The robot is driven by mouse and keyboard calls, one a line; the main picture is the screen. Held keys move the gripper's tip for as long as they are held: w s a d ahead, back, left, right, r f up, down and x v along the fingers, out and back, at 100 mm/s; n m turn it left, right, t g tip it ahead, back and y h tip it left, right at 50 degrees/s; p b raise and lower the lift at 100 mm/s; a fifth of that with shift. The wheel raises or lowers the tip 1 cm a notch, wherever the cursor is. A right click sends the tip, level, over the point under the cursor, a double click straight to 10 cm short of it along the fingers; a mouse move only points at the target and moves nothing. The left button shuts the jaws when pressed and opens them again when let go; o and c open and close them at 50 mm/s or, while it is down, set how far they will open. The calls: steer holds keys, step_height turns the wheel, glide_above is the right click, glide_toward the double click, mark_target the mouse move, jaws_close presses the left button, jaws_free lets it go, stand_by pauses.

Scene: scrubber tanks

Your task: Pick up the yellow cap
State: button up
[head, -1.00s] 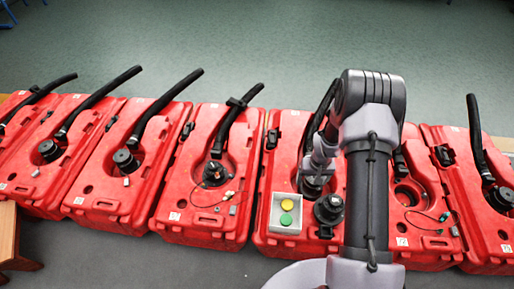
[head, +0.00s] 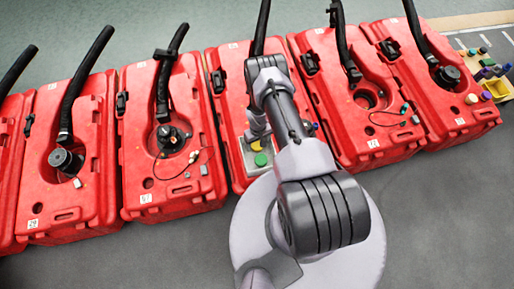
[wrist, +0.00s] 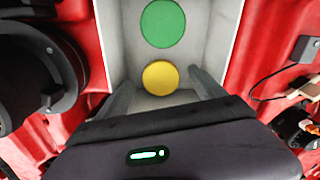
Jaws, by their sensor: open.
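The yellow cap (wrist: 160,78) is a flat round disc in a light grey box (wrist: 117,40), in front of the green cap (wrist: 163,24) in the wrist view. My gripper (wrist: 159,83) is open, one finger on each side of the yellow cap. I cannot tell whether the fingers touch it. In the head view, my arm partly covers the box (head: 246,160); the green cap (head: 261,160) shows, with a bit of the yellow cap (head: 256,146) above it.
The box sits on a red tank (head: 234,105) in a row of red tanks with black hoses. A black round fitting (wrist: 30,70) stands left of the box in the wrist view. Several small coloured parts (head: 490,70) lie at the far right. Grey floor in front is clear.

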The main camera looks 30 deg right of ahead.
mark_target(257, 145)
step_height(257, 145, down, 4)
steer(key=shift+w+r+b, duration=0.15)
steer(key=shift+b, duration=0.6)
steer(key=shift+r, duration=0.25)
steer(key=c, duration=1.4)
